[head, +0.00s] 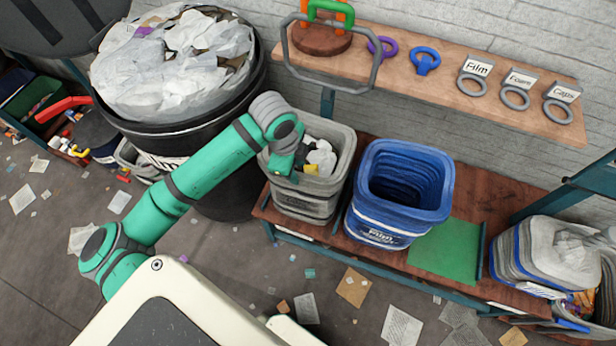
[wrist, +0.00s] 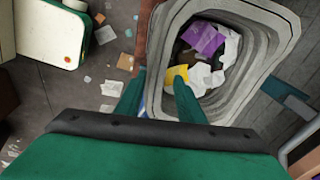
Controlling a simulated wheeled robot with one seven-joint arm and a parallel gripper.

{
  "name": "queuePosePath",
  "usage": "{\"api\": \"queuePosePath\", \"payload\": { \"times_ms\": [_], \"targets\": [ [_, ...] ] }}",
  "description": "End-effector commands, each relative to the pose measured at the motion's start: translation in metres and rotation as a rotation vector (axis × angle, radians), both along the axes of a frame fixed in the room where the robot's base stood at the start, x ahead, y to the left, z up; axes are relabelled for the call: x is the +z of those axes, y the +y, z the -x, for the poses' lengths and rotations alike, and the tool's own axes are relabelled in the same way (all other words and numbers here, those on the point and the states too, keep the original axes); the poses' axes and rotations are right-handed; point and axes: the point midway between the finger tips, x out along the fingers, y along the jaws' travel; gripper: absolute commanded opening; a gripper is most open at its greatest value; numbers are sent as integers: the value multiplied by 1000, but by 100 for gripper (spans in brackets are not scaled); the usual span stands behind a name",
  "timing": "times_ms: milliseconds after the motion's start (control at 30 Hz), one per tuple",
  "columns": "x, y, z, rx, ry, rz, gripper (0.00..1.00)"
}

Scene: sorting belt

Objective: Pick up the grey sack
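The grey sack (head: 306,205) is a ribbed, open-topped container with a thick rim, upright on the low wooden bench. White, black and yellow scraps lie in it. In the wrist view the sack (wrist: 268,48) fills the upper right, with purple, white and yellow pieces inside. My gripper (wrist: 158,90) is at the sack's near left rim, its two green fingers apart. One finger is over the inside and the other is by the outer side, with the rim between them. Whether they touch the wall is unclear. In the head view my arm's end hides part of the left rim.
A blue film bin (head: 403,226) stands right of the sack, then a green mat (head: 445,250). A black barrel (head: 225,190) of white film stands left. A shelf (head: 440,60) with labelled tags and a grey wire handle (head: 374,72) is above. Paper litters the floor.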

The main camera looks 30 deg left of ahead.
Motion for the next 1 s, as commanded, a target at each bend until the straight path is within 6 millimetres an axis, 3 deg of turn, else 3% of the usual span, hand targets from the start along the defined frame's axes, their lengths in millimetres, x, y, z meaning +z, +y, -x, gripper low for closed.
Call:
{"api": "queuePosePath", "payload": {
  "times_ms": [333, 600, 767, 1000],
  "targets": [
    [-43, 2, -7, -1, 1, 2, 35],
    [-48, 2, -9, -4, 0, 1, 35],
    [-48, 2, -9, -4, 0, 1, 0],
    [-47, 2, -8, -1, 0, 1, 0]
  ]
}}
